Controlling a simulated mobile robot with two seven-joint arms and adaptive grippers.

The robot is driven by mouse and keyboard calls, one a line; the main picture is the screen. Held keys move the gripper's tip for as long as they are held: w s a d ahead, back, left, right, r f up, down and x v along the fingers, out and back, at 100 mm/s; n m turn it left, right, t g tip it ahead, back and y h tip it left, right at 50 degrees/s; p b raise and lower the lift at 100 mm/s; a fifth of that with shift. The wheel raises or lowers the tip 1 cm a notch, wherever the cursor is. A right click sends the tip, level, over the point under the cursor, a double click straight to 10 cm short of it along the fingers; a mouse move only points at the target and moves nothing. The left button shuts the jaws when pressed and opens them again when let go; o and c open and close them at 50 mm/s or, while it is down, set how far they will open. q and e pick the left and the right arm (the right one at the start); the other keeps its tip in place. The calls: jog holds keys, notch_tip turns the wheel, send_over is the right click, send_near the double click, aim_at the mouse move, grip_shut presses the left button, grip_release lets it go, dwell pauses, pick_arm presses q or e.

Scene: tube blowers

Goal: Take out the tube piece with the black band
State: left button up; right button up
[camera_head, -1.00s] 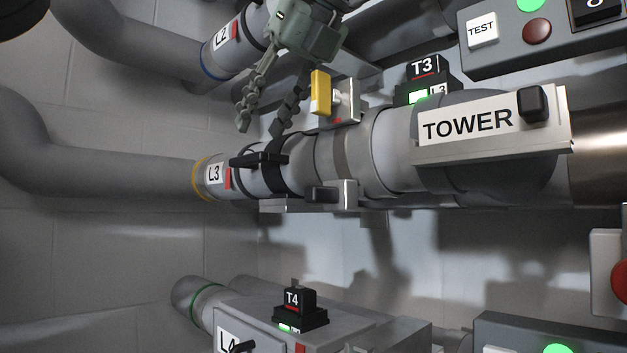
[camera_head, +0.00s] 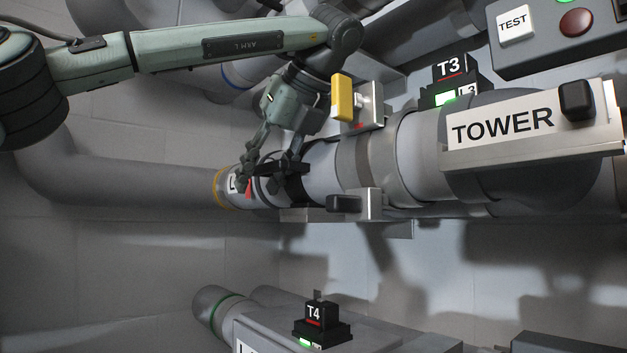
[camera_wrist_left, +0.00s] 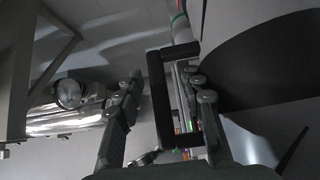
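The tube piece with the black band (camera_head: 321,168) sits in the L3 line, between the orange-ringed pipe end and the metal cradle. Its black band (camera_head: 298,188) is partly hidden by my left gripper. My left gripper (camera_head: 268,176) reaches down over the piece's black handle, with its fingers spread. In the left wrist view, the black handle (camera_wrist_left: 158,100) stands between the fingers of my left gripper (camera_wrist_left: 163,80). The left finger is clearly apart from it; the right finger overlaps it, and contact cannot be told. My right gripper is not in view.
A yellow-handled latch (camera_head: 342,97) stands close right of my left gripper. A black-knobbed latch (camera_head: 345,204) is below the tube. The TOWER plate (camera_head: 503,124) and T3 block (camera_head: 452,70) are to the right. The T4 box (camera_head: 314,313) is below.

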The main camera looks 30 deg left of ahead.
pick_arm(q)
jog(key=shift+x, duration=0.9)
jog(key=shift+c, duration=0.3)
grip_shut()
jog(key=shift+r, duration=0.1)
